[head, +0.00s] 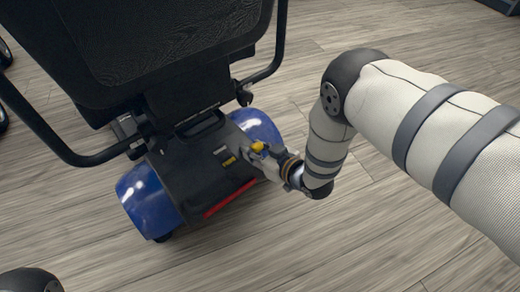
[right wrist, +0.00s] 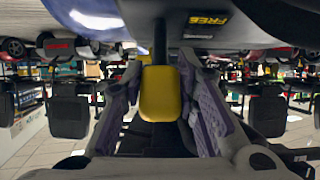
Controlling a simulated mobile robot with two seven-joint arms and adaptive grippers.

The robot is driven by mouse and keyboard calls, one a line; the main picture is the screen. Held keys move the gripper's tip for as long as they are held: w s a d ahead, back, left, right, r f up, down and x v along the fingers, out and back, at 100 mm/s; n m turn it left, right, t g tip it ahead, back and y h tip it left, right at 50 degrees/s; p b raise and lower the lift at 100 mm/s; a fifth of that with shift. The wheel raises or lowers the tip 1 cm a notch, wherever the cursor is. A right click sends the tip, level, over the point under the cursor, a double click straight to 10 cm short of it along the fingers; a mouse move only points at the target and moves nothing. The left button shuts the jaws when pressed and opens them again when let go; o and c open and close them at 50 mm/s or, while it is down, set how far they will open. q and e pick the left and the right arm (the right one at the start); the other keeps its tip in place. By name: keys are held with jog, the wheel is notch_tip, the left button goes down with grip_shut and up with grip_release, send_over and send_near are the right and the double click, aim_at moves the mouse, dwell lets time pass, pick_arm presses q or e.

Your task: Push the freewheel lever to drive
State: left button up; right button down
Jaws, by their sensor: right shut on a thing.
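The freewheel lever has a yellow knob (head: 258,146) and sits at the rear of a scooter with blue fenders and a black rear cover (head: 195,165). In the right wrist view the yellow knob (right wrist: 159,94) is between my two fingers, on a dark stem. My right gripper (head: 261,154) is shut on the lever at the right side of the rear cover. It also shows in the right wrist view (right wrist: 160,105). A black label with yellow "FREE" lettering (right wrist: 207,19) is beside the stem. My left gripper is out of view.
The scooter's black seat back (head: 165,45) and side armrests (head: 272,60) rise above the rear cover. A red reflector strip (head: 230,198) runs along its rear edge. Wood-look floor (head: 330,250) is clear behind. Rows of other scooters (right wrist: 70,110) show in the right wrist view.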

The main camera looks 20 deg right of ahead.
jog(key=shift+w+a+r+g+p, duration=0.15)
jog(key=shift+w+r+g+p, duration=0.25)
jog(key=shift+w+r+g, duration=0.15)
jog(key=shift+w+a+r+g+h+p, duration=0.15)
jog(key=shift+w+g+h, duration=0.1)
jog(key=shift+g, duration=0.3)
jog(key=shift+w+a+r+g+h+p, duration=0.15)
jog(key=shift+w+g+h, duration=0.1)
jog(key=shift+g, duration=0.25)
jog(key=shift+d, duration=0.1)
jog(key=c, duration=1.2)
grip_release()
jog(key=shift+c, duration=0.2)
jog(key=v, duration=1.2)
jog(key=shift+s+f, duration=0.1)
jog(key=shift+f, duration=0.05)
